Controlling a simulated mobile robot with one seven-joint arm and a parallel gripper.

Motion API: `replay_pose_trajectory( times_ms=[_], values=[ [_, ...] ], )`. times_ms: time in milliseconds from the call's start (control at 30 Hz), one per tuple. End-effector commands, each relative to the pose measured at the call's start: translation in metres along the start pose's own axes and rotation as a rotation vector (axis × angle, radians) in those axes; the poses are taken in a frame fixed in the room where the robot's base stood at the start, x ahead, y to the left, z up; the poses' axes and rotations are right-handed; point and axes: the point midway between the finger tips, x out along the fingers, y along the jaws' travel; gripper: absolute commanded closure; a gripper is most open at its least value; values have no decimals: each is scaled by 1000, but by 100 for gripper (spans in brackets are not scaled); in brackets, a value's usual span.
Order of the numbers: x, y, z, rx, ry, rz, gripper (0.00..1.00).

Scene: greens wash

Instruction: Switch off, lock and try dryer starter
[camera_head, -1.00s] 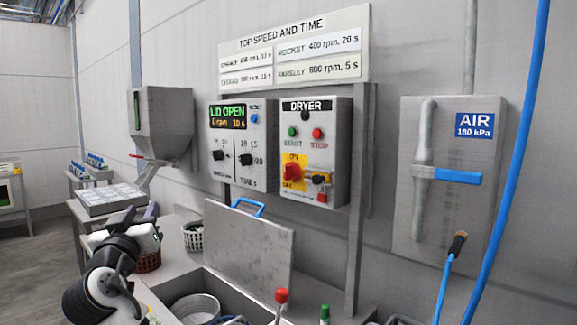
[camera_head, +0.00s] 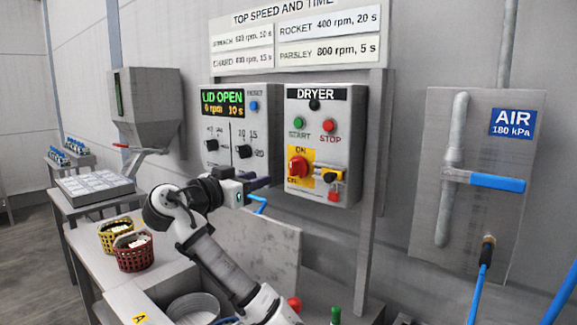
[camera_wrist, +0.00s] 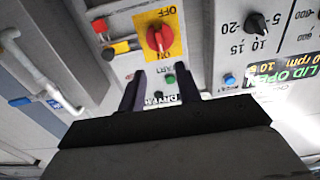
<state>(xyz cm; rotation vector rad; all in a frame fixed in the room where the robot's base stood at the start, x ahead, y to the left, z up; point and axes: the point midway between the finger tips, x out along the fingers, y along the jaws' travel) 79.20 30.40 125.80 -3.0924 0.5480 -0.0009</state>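The grey dryer starter box (camera_head: 346,145) is on the wall, with a green START button (camera_head: 298,123) and a red STOP button (camera_head: 328,125). Its red rotary switch (camera_head: 299,166) sits on a yellow ON/OFF plate; the handle appears to point toward ON. To its right are a yellow-and-black piece (camera_head: 328,176) and a small red piece (camera_head: 334,197); I cannot tell whether either is a padlock. My gripper (camera_head: 262,183) is left of the box. In the wrist view its fingers (camera_wrist: 161,88) are apart and empty, facing the panel, with the red switch (camera_wrist: 158,38) beyond them.
The spinner control box (camera_head: 232,162) with its LID OPEN display is just left of the starter. A grey air panel (camera_head: 425,200) with a blue-handled valve is at right. A metal lid (camera_head: 270,240) stands below. Baskets (camera_head: 135,257) sit on the left bench.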

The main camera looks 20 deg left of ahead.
Motion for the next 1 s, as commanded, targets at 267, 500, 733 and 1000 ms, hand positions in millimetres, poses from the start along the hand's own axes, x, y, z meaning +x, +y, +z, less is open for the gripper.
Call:
replay_pose_trajectory(
  times_ms=[267, 500, 733, 1000],
  values=[
    [62, 1, -4, -4, -2, 3, 67],
    [102, 0, -3, -3, -1, 0, 67],
    [117, -1, 0, -2, -1, -3, 67],
    [118, -1, 0, -1, -1, -3, 67]
  ],
)
